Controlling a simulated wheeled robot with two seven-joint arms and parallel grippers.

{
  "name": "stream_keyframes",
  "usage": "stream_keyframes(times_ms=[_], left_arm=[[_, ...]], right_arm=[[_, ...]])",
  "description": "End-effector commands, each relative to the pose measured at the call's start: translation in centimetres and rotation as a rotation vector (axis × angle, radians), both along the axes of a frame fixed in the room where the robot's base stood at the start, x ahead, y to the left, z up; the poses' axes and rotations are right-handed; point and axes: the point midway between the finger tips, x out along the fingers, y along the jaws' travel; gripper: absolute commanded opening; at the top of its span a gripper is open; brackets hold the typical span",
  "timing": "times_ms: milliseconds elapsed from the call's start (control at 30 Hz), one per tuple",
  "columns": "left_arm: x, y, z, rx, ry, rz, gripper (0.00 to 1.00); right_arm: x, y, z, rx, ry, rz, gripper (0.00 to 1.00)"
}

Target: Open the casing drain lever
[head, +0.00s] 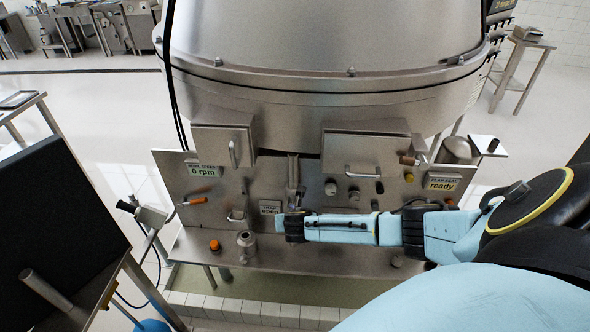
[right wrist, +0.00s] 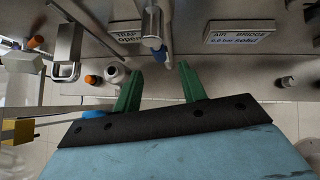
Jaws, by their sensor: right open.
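The separator's steel front panel (head: 310,175) carries several levers, knobs and labels; no label naming the casing drain is legible. An orange-handled lever (head: 194,201) is at the panel's left, and a brown-orange handle (head: 408,160) at its upper right. A vertical pipe fitting (head: 293,170) with a handle-like part hangs mid-panel; in the right wrist view its lower end (right wrist: 158,50) shows just beyond the fingertips. My right gripper (head: 281,224) is in front of the lower middle panel. Its green fingers (right wrist: 160,69) are open with nothing between them. My left gripper is not in view.
A "TRAP open" sign (head: 269,207) is beside my right gripper. An orange knob (head: 215,245) and a short steel spout (head: 246,241) stand on the ledge to its left. The large steel bowl casing (head: 325,60) is above. A dark screen (head: 50,235) stands at left.

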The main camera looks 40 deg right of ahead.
Motion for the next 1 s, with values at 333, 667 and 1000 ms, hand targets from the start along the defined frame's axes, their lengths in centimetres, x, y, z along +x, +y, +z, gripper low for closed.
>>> stream_keyframes(times_ms=[333,667,1000], left_arm=[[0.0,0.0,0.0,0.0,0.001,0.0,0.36],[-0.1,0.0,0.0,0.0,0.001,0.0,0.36],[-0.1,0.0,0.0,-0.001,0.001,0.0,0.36]], right_arm=[[-2.1,1.5,2.5,-0.002,0.001,0.001,0.41],[-2.5,1.8,3.0,-0.002,0.002,0.0,0.41],[-2.5,1.8,3.0,-0.001,0.002,0.001,0.41]])
